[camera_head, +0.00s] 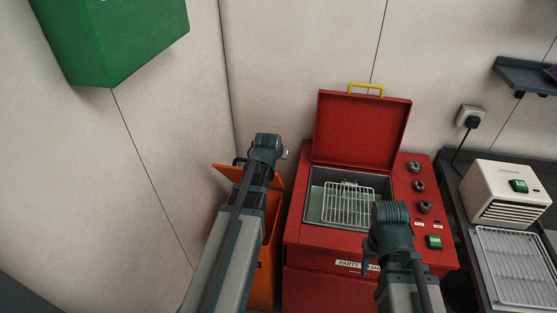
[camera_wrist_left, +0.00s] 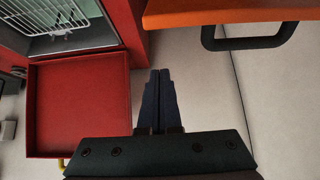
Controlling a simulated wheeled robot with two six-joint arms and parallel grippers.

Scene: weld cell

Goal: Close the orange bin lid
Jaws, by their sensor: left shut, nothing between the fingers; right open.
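The orange bin (camera_head: 265,270) stands between the wall and the red parts washer, partly hidden behind my left arm. Its orange lid (camera_head: 229,171) appears raised, with a dark handle (camera_head: 239,161) on its far edge. In the left wrist view the lid (camera_wrist_left: 230,12) crosses the upper right, its black handle (camera_wrist_left: 250,44) hanging below it. My left gripper (camera_wrist_left: 159,73) is shut and empty, apart from the handle and to its left in that view. In the head view my left wrist covers its fingers. My right gripper (camera_head: 369,262) is open in front of the washer.
The red parts washer (camera_head: 300,235) has its lid (camera_head: 360,130) up and a wire basket (camera_head: 348,203) inside. A green box (camera_head: 120,40) hangs on the left wall. A white device (camera_head: 505,195) and a rack (camera_head: 515,265) occupy the right bench.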

